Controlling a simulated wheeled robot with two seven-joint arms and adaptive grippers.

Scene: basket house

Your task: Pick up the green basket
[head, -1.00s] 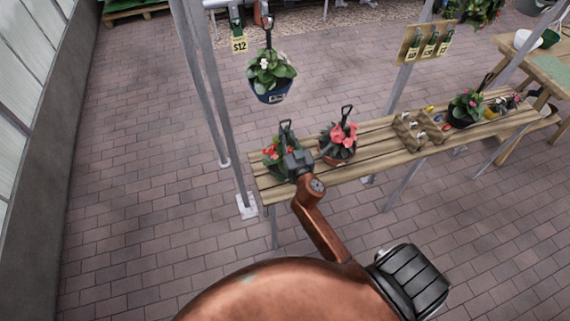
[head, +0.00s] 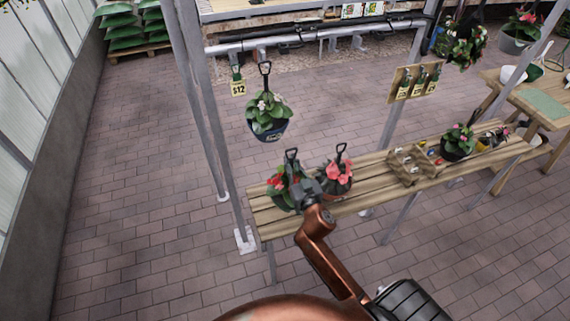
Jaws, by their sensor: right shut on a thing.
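The green basket (head: 281,204) holds a plant with red flowers and has an upright dark handle. It is at the left end of the wooden bench (head: 345,206); I cannot tell whether its base touches the planks. My right gripper (head: 304,190) is at its right side, shut on it, and the jaws hide part of that side. My left gripper is not in view.
A basket with pink-red flowers (head: 338,178) stands close behind my right gripper. A blue basket (head: 270,134) hangs from the metal frame above the bench. A wooden tray (head: 408,166) and a dark pot (head: 457,155) stand further right. The paved floor at left is clear.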

